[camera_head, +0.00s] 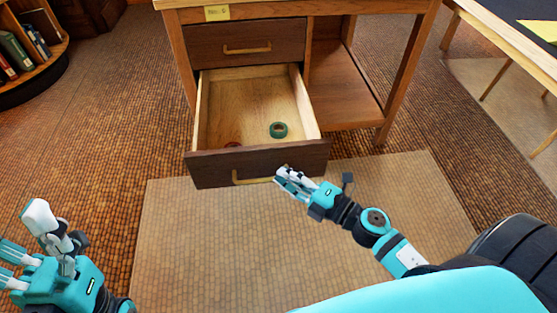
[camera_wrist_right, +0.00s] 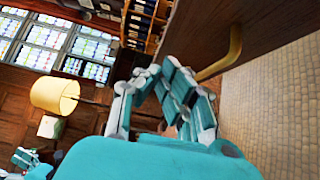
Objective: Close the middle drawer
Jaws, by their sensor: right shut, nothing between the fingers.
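The open drawer (camera_head: 212,167) sits below a shut top drawer (camera_head: 247,42) in a wooden desk. It is pulled well out, with its pale inside showing and a brass handle (camera_head: 252,179) on its dark front. Whether another drawer is below it is hidden. My right gripper (camera_head: 283,178) is shut and empty, close to the right part of the drawer front, beside the handle. In the right wrist view, the gripper (camera_wrist_right: 165,85) shows near the handle (camera_wrist_right: 228,55); contact cannot be told. My left gripper (camera_head: 40,240) is open and empty at the lower left, away from the desk.
A green tape roll (camera_head: 278,130) and a reddish item (camera_head: 232,145) lie in the drawer. A pale mat (camera_head: 210,250) covers the floor before it. An open shelf (camera_head: 340,95) is right of the drawers. A bookcase (camera_head: 30,60) stands left, another table (camera_head: 500,40) right.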

